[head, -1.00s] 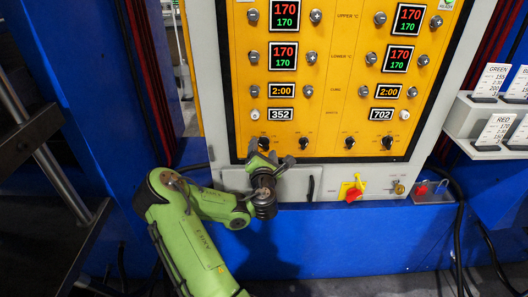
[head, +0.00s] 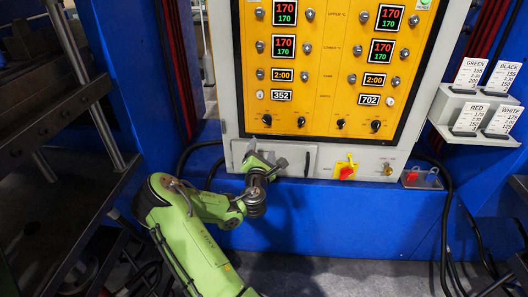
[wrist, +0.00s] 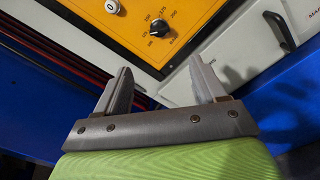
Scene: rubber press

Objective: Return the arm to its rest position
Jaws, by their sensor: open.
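My green arm reaches up from the bottom of the head view, bent at the elbow. My gripper (head: 266,156) is in front of the lower edge of the press control cabinet, near its white lower strip. In the wrist view my gripper (wrist: 162,88) shows two grey fingers spread wide apart with nothing between them. The orange control panel (wrist: 130,28) with a black knob (wrist: 159,27) lies beyond the fingers. I cannot tell the exact gap between the fingers and the cabinet.
The orange panel (head: 325,110) carries displays and knobs. A red and yellow switch (head: 346,170) sits below it. Recipe cards stand on a white rack (head: 455,105) at right. Metal press rails (head: 95,95) stand at left. Black cables hang at right. Grey floor is open below the cabinet.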

